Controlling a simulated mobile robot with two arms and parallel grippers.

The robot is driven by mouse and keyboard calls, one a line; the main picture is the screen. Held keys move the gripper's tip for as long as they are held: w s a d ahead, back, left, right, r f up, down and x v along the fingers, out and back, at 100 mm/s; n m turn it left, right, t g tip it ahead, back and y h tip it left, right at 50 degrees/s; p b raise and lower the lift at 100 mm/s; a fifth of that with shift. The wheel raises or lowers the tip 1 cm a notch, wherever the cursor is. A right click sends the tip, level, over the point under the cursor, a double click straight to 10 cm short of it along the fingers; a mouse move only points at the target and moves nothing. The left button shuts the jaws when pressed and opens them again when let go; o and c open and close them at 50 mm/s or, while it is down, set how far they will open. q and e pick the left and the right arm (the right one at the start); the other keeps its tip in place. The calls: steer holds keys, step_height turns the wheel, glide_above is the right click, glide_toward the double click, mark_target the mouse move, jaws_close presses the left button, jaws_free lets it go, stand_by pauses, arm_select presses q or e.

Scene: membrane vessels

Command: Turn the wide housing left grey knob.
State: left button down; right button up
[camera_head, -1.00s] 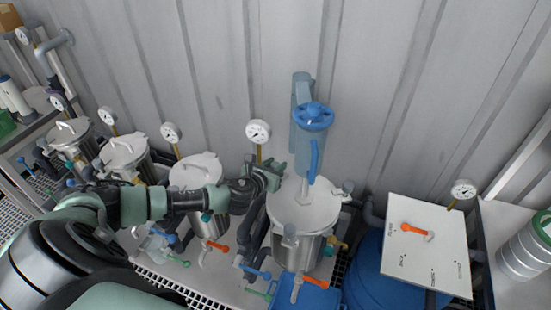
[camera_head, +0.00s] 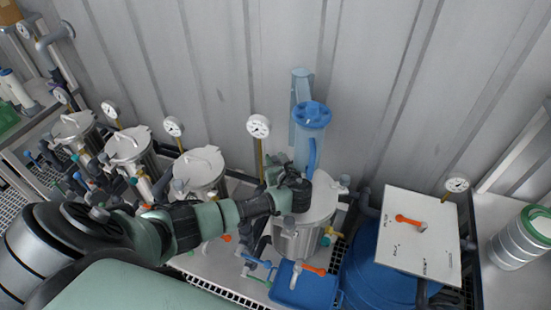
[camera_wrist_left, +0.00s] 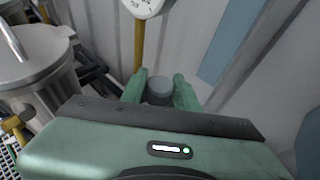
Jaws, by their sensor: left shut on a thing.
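The wide housing (camera_head: 315,208) is the steel vessel with a flat round lid right of centre in the head view. My left gripper (camera_head: 274,171) is at the left edge of its lid. In the left wrist view, the round grey knob (camera_wrist_left: 160,86) sits between the two green fingers of my left gripper (camera_wrist_left: 161,92), which is shut on it. My wrist hides this knob in the head view. Another grey knob (camera_head: 345,181) shows at the lid's right side. My right gripper is not in view.
A gauge (camera_head: 259,127) on a yellow stem stands behind my gripper. A blue upright filter (camera_head: 310,130) rises behind the housing. Smaller steel vessels (camera_head: 200,170) stand to the left, a blue box (camera_head: 303,286) in front, and a white panel (camera_head: 420,236) to the right.

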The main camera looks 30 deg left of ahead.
arm_select(q)
steer(key=shift+y, duration=0.3)
steer(key=c, duration=1.1)
jaws_free()
steer(key=shift+o, duration=0.2)
steer(key=shift+s+d+r, duration=0.15)
steer(key=shift+s+d, duration=0.1)
steer(key=shift+d, duration=0.15)
steer(key=b+v, duration=0.1)
steer(key=v, duration=0.5)
steer(key=shift+s+d+r, duration=0.2)
steer(key=shift+s+r, duration=0.05)
steer(key=shift+r, duration=0.05)
